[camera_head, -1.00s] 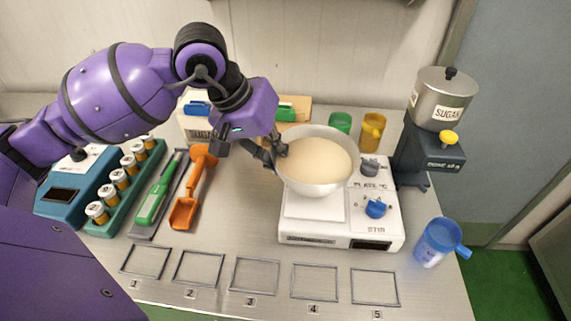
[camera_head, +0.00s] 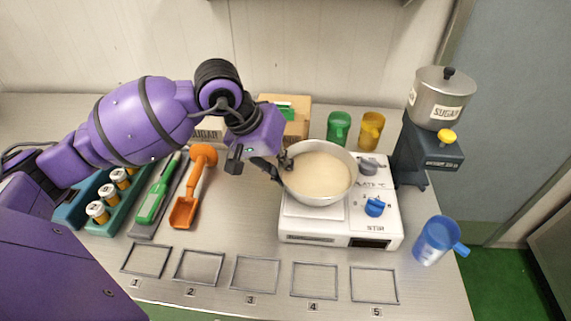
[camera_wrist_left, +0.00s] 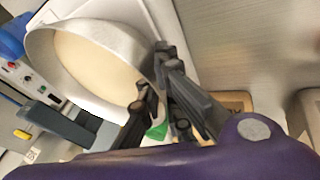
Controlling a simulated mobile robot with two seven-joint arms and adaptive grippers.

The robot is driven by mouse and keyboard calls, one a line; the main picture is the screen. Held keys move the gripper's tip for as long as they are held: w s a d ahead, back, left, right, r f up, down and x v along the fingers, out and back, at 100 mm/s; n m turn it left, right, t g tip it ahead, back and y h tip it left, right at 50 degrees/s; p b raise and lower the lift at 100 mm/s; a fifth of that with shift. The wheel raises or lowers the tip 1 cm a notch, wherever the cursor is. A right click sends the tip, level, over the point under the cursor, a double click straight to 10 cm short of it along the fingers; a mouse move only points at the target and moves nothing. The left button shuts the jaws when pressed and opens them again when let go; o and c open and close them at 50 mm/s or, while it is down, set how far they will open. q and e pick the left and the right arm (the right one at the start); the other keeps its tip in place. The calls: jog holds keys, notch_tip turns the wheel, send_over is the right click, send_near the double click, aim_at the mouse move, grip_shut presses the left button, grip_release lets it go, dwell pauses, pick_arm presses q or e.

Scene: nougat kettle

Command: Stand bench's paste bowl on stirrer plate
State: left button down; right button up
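The paste bowl (camera_head: 322,196), a silver metal bowl of cream-coloured paste, is over the plate of the white stirrer (camera_head: 297,228) in the head view. It looks upright; I cannot tell whether its base touches the plate, because its side hides the contact. My left gripper (camera_head: 282,167) is shut on the bowl's left rim. In the left wrist view the dark fingers (camera_wrist_left: 152,80) pinch the wall of the bowl (camera_wrist_left: 105,102). My right gripper is not in view.
A blue mug (camera_head: 436,240) stands right of the stirrer. Green (camera_head: 338,128) and yellow (camera_head: 371,130) mugs stand behind. The sugar dispenser (camera_head: 428,145) is at the back right. An orange scoop (camera_head: 187,203) and green tool (camera_head: 155,195) lie left. Numbered frames (camera_head: 255,274) in front are empty.

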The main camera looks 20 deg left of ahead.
pick_arm(q)
jog(key=c, duration=2)
grip_release()
jog(key=shift+r, duration=0.45)
jog(key=v, duration=1.1)
jog(key=shift+s+a+r, duration=0.15)
jog(key=shift+a, duration=0.05)
